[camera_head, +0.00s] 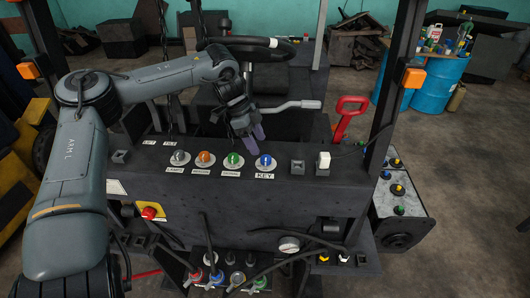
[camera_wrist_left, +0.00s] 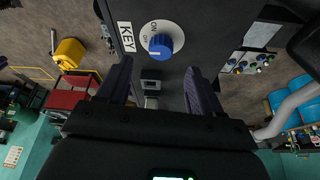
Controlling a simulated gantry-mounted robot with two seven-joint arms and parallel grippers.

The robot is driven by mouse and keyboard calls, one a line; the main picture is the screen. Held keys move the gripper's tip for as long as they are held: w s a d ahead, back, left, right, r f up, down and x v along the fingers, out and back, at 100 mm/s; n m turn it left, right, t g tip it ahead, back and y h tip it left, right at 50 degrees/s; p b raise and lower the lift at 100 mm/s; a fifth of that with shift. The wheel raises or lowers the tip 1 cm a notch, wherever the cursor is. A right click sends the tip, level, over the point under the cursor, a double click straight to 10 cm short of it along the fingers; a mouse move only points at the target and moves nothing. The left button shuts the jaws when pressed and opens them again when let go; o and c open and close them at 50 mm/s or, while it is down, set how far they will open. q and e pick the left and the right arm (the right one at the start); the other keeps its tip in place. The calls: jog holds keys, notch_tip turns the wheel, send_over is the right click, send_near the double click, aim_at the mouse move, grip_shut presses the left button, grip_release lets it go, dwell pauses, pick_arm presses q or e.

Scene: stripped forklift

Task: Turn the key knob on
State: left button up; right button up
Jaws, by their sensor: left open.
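The key knob (camera_head: 265,161) is a blue knob on a white round plate, above the "KEY" label on the forklift's dark panel. In the left wrist view the knob (camera_wrist_left: 161,46) shows ahead of my fingers, with ON and OFF marks on its plate and a white pointer mark on the knob. My left gripper (camera_head: 257,142) is just behind and above the knob, fingers pointing down toward the panel. In the wrist view its two fingers (camera_wrist_left: 158,75) are apart with nothing between them; the knob looks clear of both. My right gripper is not in view.
Green (camera_head: 233,160), orange (camera_head: 205,158) and grey (camera_head: 180,157) knobs line the panel left of the key knob. A white rocker switch (camera_head: 323,160) sits to the right. A grey lever (camera_head: 290,106) and the steering wheel (camera_head: 275,47) are close behind my gripper.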

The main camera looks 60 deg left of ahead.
aim_at(266, 157)
pick_arm(q)
jog(key=shift+p+x, duration=0.45)
jog(key=shift+x, duration=2.7)
jog(key=c, duration=1.1)
jog(key=shift+w+a+f+m+g+b, duration=0.1)
jog(key=shift+m+g+b, duration=0.3)
jog(key=shift+m+b, duration=0.6)
jog(key=shift+m+g+h+b, duration=0.4)
jog(key=shift+m+b, duration=0.4)
jog(key=shift+m, duration=0.4)
jog(key=shift+o, duration=0.2)
jog(key=m+g, duration=0.1)
jog(key=m, duration=0.1)
jog(key=shift+w+a+m, duration=0.1)
jog(key=shift+w+m, duration=0.05)
jog(key=shift+m, duration=0.15)
jog(key=m+g, duration=0.1)
jog(key=m, duration=0.3)
jog(key=shift+w+m+g, duration=0.15)
jog(key=shift+m+g, duration=0.25)
